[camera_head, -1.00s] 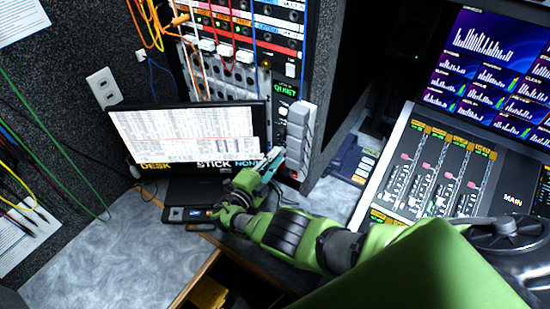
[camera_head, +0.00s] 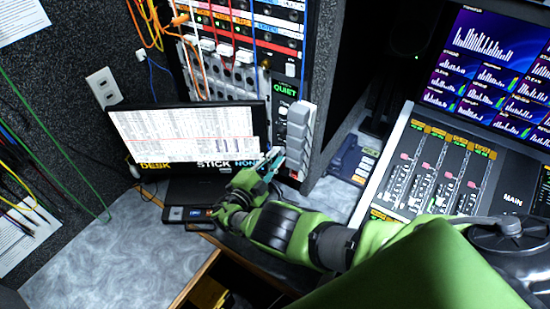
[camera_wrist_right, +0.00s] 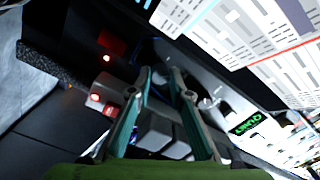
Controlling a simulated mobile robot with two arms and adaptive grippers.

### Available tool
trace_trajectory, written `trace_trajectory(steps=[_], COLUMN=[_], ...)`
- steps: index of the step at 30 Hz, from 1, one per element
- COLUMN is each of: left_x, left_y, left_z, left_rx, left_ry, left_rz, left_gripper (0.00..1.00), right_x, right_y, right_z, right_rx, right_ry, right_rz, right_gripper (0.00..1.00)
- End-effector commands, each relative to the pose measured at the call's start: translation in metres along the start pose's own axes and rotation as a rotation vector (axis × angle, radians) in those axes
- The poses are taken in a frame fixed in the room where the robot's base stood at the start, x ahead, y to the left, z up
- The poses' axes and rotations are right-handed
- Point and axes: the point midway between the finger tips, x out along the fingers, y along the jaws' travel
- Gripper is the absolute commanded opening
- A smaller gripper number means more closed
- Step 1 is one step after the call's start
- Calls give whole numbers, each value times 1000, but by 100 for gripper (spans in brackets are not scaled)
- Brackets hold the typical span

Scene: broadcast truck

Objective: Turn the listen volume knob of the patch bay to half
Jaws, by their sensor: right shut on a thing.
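The patch bay (camera_head: 222,52) is the upright rack at the back, with rows of jacks and plugged-in cables. Its narrow lower panel with a green lit QUIET sign (camera_head: 285,88) runs down beside the monitor; the sign also shows in the wrist view (camera_wrist_right: 248,123). My right gripper (camera_head: 274,160) reaches to the foot of this panel, beside the monitor's lower right corner. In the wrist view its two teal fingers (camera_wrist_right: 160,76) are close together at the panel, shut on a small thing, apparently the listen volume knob. The knob is hidden between the fingertips, so its setting cannot be read. My left gripper is out of view.
The monitor (camera_head: 183,135) stands close left of my right gripper. A column of grey blocks (camera_head: 299,130) stands close on its right. A mixing console (camera_head: 430,165) is at the right. The grey desk (camera_head: 100,255) is clear at front left.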

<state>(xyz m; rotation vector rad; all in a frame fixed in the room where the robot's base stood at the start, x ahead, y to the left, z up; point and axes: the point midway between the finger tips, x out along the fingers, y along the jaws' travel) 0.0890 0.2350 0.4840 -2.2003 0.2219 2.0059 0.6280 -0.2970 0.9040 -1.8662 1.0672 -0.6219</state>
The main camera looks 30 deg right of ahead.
Motion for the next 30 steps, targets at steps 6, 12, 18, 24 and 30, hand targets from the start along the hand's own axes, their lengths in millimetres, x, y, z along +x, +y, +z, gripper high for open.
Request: trace_trajectory(steps=[6,12,18,24,30], left_x=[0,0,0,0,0], left_y=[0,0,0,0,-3], left_z=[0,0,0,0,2], left_rx=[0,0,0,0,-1], left_ry=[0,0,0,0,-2], left_rz=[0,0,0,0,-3], left_gripper=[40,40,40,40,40], right_x=[2,2,2,1,0], right_y=[-2,-2,-2,-1,-1], right_z=[-1,-1,0,0,0], right_rx=[-6,-6,-6,-6,2], right_ry=[2,2,2,1,0], right_rz=[-4,-5,-4,-2,-1], right_gripper=[0,0,32,35,35])
